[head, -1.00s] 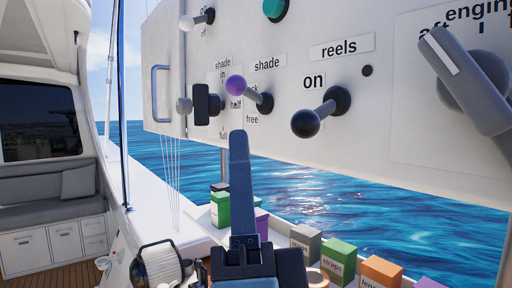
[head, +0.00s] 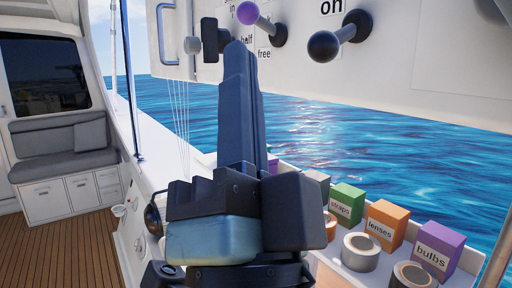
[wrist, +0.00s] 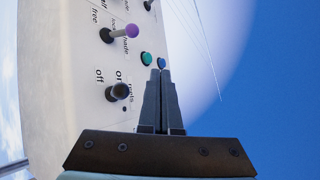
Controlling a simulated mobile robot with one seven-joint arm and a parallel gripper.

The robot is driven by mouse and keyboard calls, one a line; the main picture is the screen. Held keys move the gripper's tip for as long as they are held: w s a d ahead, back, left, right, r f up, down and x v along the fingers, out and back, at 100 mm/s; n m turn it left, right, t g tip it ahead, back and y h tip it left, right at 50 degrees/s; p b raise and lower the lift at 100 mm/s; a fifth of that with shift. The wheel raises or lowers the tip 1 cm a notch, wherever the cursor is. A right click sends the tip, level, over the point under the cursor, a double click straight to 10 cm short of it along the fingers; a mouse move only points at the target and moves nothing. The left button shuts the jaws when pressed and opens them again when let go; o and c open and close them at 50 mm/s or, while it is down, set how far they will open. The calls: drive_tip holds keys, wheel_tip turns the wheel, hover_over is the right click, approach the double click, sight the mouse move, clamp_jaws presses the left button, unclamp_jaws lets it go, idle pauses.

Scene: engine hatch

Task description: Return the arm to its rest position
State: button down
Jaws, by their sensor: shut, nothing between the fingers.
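My gripper (head: 238,55) stands upright in the middle of the head view, its fingers together and empty. In the wrist view my gripper (wrist: 160,75) also shows closed, with nothing between the fingertips. In the head view its tip overlaps the lower edge of the white panel (head: 430,60), beside a black knob (head: 212,40). I cannot tell whether it touches the panel. The arm below the gripper hides part of the shelf.
The panel carries a purple-tipped lever (head: 248,13) and a black-tipped lever (head: 323,46). A shelf at lower right holds a green straps box (head: 346,200), an orange lenses box (head: 385,226), a purple bulbs box (head: 437,250) and tape rolls. A grey sofa (head: 60,168) is at left.

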drive_tip(key=r+n, duration=0.1)
drive_tip(key=n, duration=0.2)
drive_tip(key=d+r+n+h, duration=0.1)
drive_tip(key=n, duration=0.2)
drive_tip(key=s+r+n+h, duration=0.1)
drive_tip(key=n, duration=0.2)
drive_tip(key=shift+d+r+n, duration=0.25)
drive_tip(key=shift+n, duration=0.05)
